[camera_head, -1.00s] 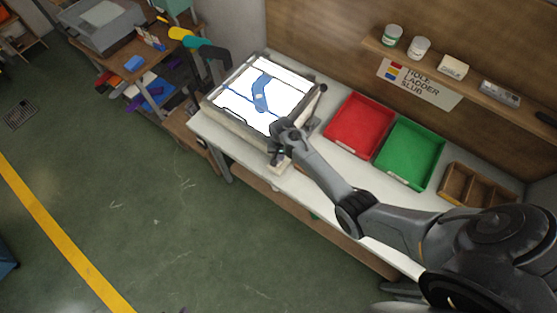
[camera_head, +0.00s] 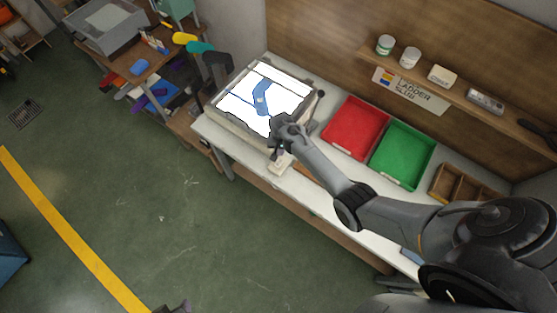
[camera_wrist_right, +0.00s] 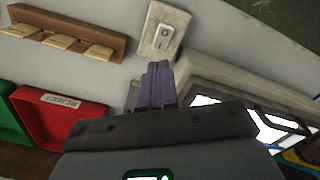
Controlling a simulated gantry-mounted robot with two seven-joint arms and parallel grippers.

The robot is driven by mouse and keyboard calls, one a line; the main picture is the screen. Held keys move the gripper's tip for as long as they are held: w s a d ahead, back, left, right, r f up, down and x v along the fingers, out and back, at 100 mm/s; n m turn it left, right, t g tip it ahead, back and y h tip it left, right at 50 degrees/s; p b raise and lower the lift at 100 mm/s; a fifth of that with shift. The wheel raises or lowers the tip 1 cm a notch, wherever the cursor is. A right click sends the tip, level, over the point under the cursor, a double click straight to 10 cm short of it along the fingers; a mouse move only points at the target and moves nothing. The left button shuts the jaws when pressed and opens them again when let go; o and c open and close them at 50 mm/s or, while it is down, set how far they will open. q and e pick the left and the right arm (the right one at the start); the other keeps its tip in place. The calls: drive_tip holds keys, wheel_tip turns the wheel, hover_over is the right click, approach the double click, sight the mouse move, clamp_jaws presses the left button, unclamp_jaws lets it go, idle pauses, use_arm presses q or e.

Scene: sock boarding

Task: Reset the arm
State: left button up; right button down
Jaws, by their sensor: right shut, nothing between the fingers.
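My right arm reaches from the lower right over the white bench (camera_head: 318,193). Its gripper (camera_head: 277,153) is by the front right corner of the lit light box (camera_head: 231,120). In the right wrist view the purple fingers (camera_wrist_right: 156,86) are together with nothing between them. They point toward a pale switch box (camera_wrist_right: 163,33) on the bench; contact cannot be told. A blue sock-like shape (camera_head: 261,98) lies on the lit panel, apart from the gripper.
A red tray (camera_head: 355,128) and a green tray (camera_head: 402,155) stand right of the light box. A wooden divided box (camera_head: 459,184) is further right. A shelf (camera_head: 440,88) with jars runs along the back wall. A dark lever (camera_head: 320,94) stands at the light box's right side.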

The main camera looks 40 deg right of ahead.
idle(0.4)
